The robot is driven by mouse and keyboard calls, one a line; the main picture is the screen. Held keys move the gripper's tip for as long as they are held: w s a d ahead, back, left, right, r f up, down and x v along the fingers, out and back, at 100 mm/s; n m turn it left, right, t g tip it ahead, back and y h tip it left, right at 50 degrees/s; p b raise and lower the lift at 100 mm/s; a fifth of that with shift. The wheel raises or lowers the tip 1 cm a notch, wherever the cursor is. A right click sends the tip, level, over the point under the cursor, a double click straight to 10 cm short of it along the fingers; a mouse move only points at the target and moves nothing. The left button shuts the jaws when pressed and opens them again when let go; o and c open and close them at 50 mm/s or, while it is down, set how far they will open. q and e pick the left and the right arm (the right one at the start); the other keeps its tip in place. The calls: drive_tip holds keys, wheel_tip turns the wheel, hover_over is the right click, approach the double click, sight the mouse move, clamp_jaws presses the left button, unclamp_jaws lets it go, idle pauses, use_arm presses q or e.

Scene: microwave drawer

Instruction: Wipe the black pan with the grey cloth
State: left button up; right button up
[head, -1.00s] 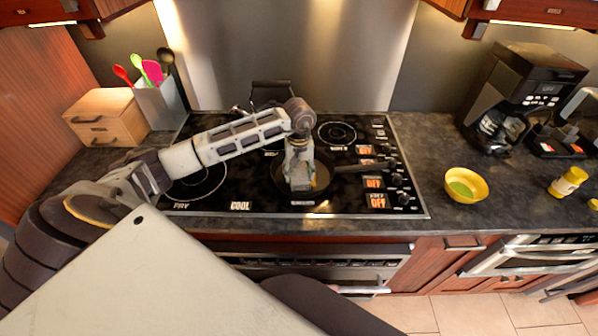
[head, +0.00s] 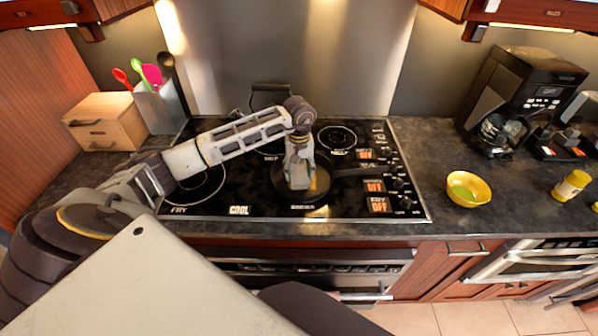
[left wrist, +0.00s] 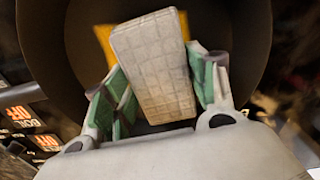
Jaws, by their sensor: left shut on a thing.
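The black pan (head: 323,182) stands on the front of the black stovetop, its handle pointing right. It fills the background of the left wrist view (left wrist: 235,40). A yellow-orange patch (left wrist: 104,42) shows in the pan, partly hidden behind the cloth. My left gripper (head: 299,184) reaches down into the pan from above. In the left wrist view its green-padded fingers (left wrist: 155,82) are shut on the grey cloth (left wrist: 150,60), a pale, block-like piece with a grid texture. Whether the cloth touches the pan bottom is hard to tell. My right gripper is not in view.
The stovetop (head: 213,203) has knobs along its right side. A wooden box (head: 105,122) and a utensil holder (head: 160,108) stand at left. Counter between stovetop and bowl is clear.

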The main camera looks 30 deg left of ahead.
use_arm(q)
drive_tip(key=shift+s+f, duration=0.1)
drive_tip(key=shift+s, duration=0.05)
drive_tip(key=shift+s+d, duration=0.7)
drive_tip(key=shift+s, duration=0.35)
drive_tip(key=shift+w+a, duration=0.1)
drive_tip(key=shift+w, duration=0.1)
drive_tip(key=shift+w+a+b, duration=0.6)
drive_tip(key=shift+w+a, duration=0.05)
drive_tip(key=shift+w, duration=0.35)
drive_tip(key=shift+s, duration=0.15)
drive_tip(key=shift+s+d, duration=0.7)
drive_tip(key=shift+s, duration=0.3)
